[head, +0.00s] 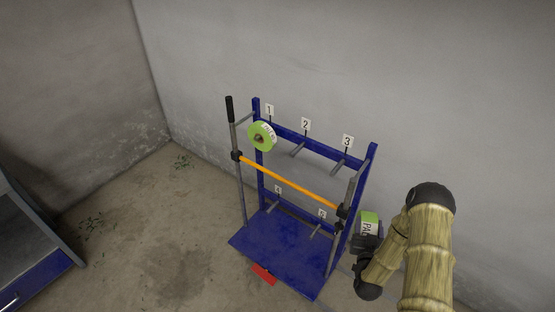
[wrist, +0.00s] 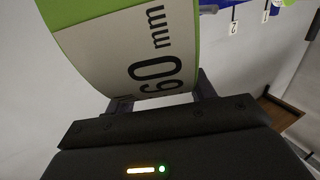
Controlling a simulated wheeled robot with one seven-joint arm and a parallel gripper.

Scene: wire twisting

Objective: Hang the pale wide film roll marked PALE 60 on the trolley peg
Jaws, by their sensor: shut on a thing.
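My gripper (head: 367,241) is at the right of the trolley, shut on a green film roll (head: 370,217) with a white label whose visible letters begin "PA". In the wrist view the same roll (wrist: 140,50) fills the upper left, its label reading "60 mm", between the jaws of my gripper (wrist: 155,101). The blue trolley (head: 316,141) stands by the wall, with upper pegs tagged 1, 2 and 3. Another green roll (head: 262,137) hangs on peg 1. Peg 2 (head: 298,150) and peg 3 (head: 338,168) are bare.
An orange bar (head: 285,181) crosses the trolley's front between grey posts. Bare lower pegs (head: 315,231) sit behind it, above the blue base plate (head: 277,250). A red piece (head: 264,275) lies at the front edge. A grey and blue bench (head: 35,250) stands far left; floor between is clear.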

